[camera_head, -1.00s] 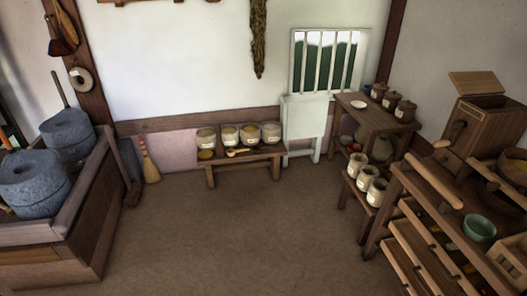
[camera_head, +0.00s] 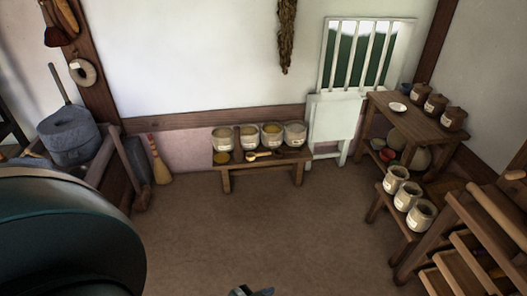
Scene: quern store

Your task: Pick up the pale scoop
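A pale wooden scoop (camera_head: 252,156) lies on the low wooden bench (camera_head: 228,172) at the back wall, in front of the jars. Its bowl is at the left and its handle points right. Nothing holds it. A large dark part of my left arm fills the lower left. A small grey gripper tip (camera_head: 252,292) shows at the bottom edge, far short of the bench, and seems to be my left one. Most of it is cut off, so its opening is hidden. My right gripper is not in view.
A broom (camera_head: 159,164) leans on the wall. Shelves and pots (camera_head: 421,214) stand at the right. The floor (camera_head: 225,220) before the bench is clear.

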